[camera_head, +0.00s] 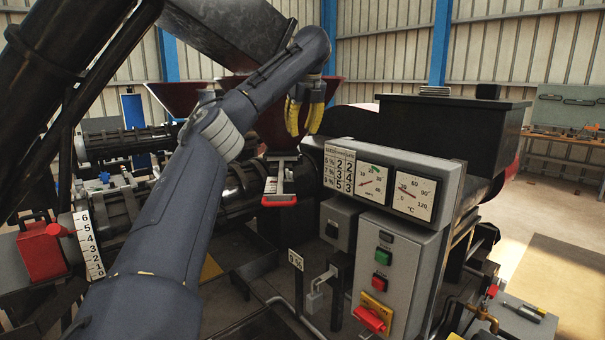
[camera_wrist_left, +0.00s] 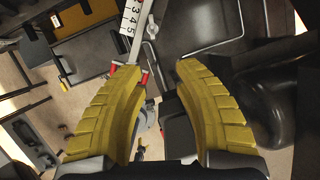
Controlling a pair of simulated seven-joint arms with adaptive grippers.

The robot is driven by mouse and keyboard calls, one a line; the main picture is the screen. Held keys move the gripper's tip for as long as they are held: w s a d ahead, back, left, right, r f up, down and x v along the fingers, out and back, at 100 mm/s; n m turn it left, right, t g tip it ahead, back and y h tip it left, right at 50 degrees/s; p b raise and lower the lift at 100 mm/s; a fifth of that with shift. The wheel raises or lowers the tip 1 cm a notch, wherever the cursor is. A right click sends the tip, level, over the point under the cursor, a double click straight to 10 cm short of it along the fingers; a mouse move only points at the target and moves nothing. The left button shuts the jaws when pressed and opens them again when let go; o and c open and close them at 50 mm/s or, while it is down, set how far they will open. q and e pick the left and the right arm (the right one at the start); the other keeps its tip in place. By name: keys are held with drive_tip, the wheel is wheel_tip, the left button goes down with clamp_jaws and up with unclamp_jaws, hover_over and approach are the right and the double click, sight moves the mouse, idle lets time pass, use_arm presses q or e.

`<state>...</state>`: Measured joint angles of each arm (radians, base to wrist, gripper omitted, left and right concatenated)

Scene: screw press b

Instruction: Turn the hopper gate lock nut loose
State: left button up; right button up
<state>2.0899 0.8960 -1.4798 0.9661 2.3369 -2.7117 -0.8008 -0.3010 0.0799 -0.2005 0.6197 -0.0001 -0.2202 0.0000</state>
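The dark red hopper (camera_head: 283,125) stands behind my left arm in the head view. Below it, a pale slide with a red handle (camera_head: 280,201) sticks out, which looks like the hopper gate. In the left wrist view, a white numbered scale (camera_wrist_left: 132,18) shows at the top, with a small silver part (camera_wrist_left: 152,28) beside it that may be the lock nut; I cannot tell surely. My left gripper (camera_head: 304,118) hangs beside the hopper, above the gate, fingers down. In the wrist view, its yellow fingers (camera_wrist_left: 163,70) are apart with nothing between them. My right gripper is not in view.
A grey control panel (camera_head: 400,245) with gauges and buttons stands right of the gate. A black box (camera_head: 450,130) is behind it. Loose tools (camera_head: 525,310) lie at lower right.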

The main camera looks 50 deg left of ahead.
sight(290, 172)
use_arm(q)
drive_tip(key=x, duration=0.5)
drive_tip(key=a+x, duration=0.1)
drive_tip(key=x, duration=0.5)
drive_tip(key=s+x, duration=0.1)
drive_tip(key=x, duration=0.5)
drive_tip(key=shift+a, duration=0.45)
drive_tip(key=shift+c, duration=0.3)
clamp_jaws()
